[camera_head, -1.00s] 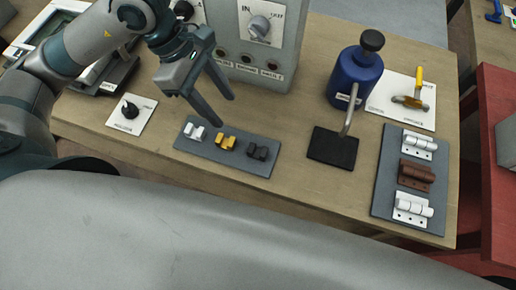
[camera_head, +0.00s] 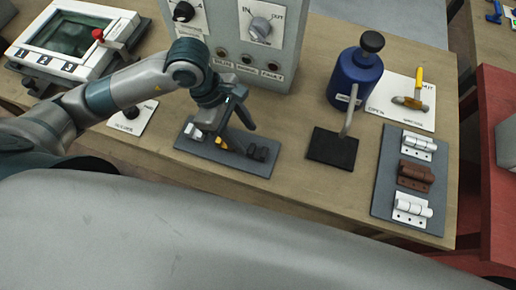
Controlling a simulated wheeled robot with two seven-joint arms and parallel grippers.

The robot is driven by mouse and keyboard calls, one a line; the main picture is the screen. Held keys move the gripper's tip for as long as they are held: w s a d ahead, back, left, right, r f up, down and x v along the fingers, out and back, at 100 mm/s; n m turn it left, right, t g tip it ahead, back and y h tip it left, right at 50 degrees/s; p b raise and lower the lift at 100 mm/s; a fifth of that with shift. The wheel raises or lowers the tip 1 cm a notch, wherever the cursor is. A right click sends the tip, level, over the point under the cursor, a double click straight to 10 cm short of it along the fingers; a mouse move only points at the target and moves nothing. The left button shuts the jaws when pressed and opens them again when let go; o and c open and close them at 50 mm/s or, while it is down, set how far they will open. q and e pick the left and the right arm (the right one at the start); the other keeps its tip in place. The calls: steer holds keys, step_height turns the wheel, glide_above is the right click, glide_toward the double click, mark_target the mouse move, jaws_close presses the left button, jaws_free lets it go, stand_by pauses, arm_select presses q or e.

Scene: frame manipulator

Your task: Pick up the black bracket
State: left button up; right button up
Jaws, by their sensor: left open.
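The black bracket (camera_head: 259,153) sits at the right end of a small dark grey board (camera_head: 215,160) on the wooden table. My left gripper (camera_head: 246,138) is open above the board, its fingers pointing down close to the black bracket. One finger reaches to just left of the bracket and the other shows behind it. I cannot tell whether either touches it. The white bracket (camera_head: 194,131) is at the left end. My right gripper is not in view.
A grey control box (camera_head: 290,45) with knobs stands behind the board. A black pad (camera_head: 332,148) and a blue bottle (camera_head: 356,78) with a spout are to the right. A board with hinges (camera_head: 382,190) lies farther right. A screen device (camera_head: 75,38) is at the back left.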

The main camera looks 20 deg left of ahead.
mark_target(252, 148)
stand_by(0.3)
arm_select(q)
steer(key=shift+s+d+f+p, duration=0.2)
steer(key=shift+d+f+p, duration=0.05)
steer(key=shift+f+p, duration=0.3)
steer(key=p+x, duration=0.1)
steer(key=x, duration=0.1)
steer(key=shift+s+d+f+p, duration=0.15)
steer(key=shift+d+f+p, duration=0.05)
steer(key=shift+f+p, duration=0.15)
steer(key=shift+d+f, duration=0.2)
steer(key=shift+f, duration=0.35)
steer(key=c, duration=1.1)
